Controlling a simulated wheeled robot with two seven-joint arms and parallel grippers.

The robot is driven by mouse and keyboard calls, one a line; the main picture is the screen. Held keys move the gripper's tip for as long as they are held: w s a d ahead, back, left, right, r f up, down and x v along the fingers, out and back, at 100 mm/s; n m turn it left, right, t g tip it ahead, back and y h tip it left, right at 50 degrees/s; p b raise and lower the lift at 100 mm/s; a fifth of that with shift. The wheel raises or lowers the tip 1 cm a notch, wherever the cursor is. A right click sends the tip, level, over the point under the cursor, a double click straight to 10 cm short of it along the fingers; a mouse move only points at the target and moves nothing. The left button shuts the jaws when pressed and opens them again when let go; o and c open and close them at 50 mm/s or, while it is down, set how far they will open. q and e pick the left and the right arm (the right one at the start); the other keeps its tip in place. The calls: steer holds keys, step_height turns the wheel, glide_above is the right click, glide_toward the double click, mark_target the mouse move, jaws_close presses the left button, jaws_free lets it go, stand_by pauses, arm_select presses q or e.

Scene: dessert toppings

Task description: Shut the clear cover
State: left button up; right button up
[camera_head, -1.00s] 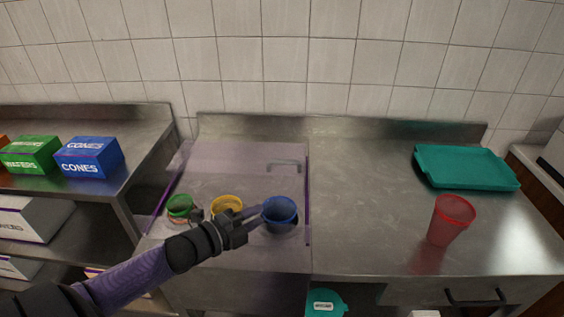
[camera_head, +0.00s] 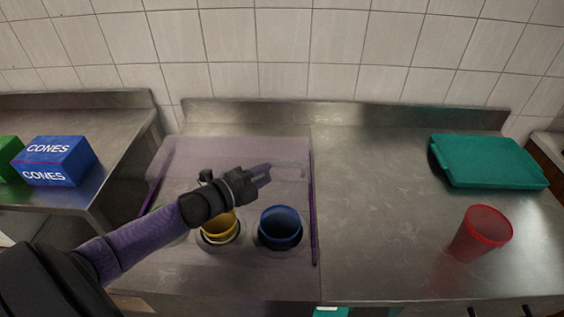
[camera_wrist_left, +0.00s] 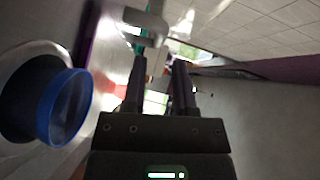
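The clear cover (camera_head: 240,150) is a see-through, purple-tinted panel over the back of the left counter section, behind the cups; its exact tilt is hard to tell. Its pale bar handle (camera_head: 289,166) is near its right side and also shows in the left wrist view (camera_wrist_left: 150,20). My left gripper (camera_head: 268,174) is just left of and in front of the handle. Its two fingers are apart with nothing between them; the handle lies beyond the tips in the left wrist view (camera_wrist_left: 160,72). My right gripper is not seen.
A blue cup (camera_head: 281,226) and a yellow cup (camera_head: 220,226) sit in holes in front of the cover; a green one is mostly hidden by my arm. A purple rail (camera_head: 314,225) runs along the right. A red cup (camera_head: 481,233) and teal tray (camera_head: 488,162) stand right.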

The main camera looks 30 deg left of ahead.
mark_target(283, 163)
arm_select(q)
steer(key=b+x, duration=0.1)
steer(key=x, duration=0.5)
steer(key=shift+w+f, duration=0.1)
steer(key=shift+w, duration=0.05)
steer(key=shift+c, duration=0.2)
jaws_close()
stand_by(1.1)
